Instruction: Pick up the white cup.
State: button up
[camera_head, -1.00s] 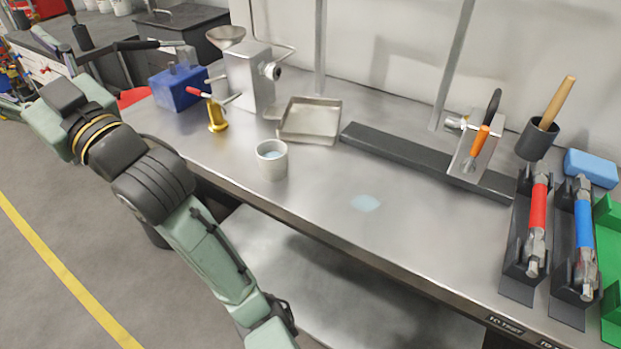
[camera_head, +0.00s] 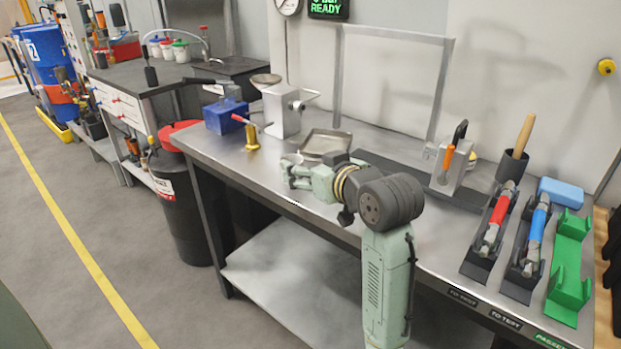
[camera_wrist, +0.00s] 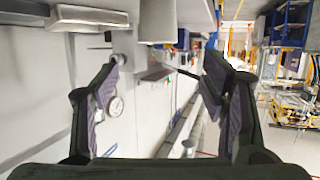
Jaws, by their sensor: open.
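The white cup (camera_wrist: 157,22) shows in the wrist view as a pale grey-white cylinder at the top, between my spread fingertips. That view is upside down, so the bench top lies along its upper edge and the cup stands on it, rim downward in the picture. My gripper (camera_wrist: 162,65) is open and empty, with the cup ahead of it; I cannot tell the exact gap. In the head view my arm reaches over the bench, with its end near the tray, and I cannot make out the cup there, as my arm seems to hide it.
A metal tray (camera_head: 325,143) lies just behind my arm's end. A brass piece with a red-tipped handle (camera_head: 251,137), a blue box (camera_head: 226,116) and a steel machine (camera_head: 283,110) stand to the left. Red (camera_head: 493,218) and blue (camera_head: 535,232) tools lie in holders at right.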

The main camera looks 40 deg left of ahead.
jog(key=p+x, duration=0.1)
jog(key=x, duration=0.4)
jog(key=shift+w+a+f, duration=0.1)
jog(key=shift+a+f, duration=0.05)
jog(key=shift+a, duration=0.05)
jog(key=shift+d+f+p+x, duration=0.15)
jog(key=shift+p+x, duration=0.1)
jog(key=shift+x, duration=0.6)
jog(key=shift+f+p+x, duration=0.15)
jog(key=shift+p+x, duration=0.1)
jog(key=shift+x, duration=0.65)
jog(key=shift+d+f+p+x, duration=0.15)
jog(key=shift+p+x, duration=0.1)
jog(key=shift+x, duration=0.6)
jog(key=shift+w, duration=0.1)
jog(key=c, duration=1.1)
jog(key=shift+o, duration=0.2)
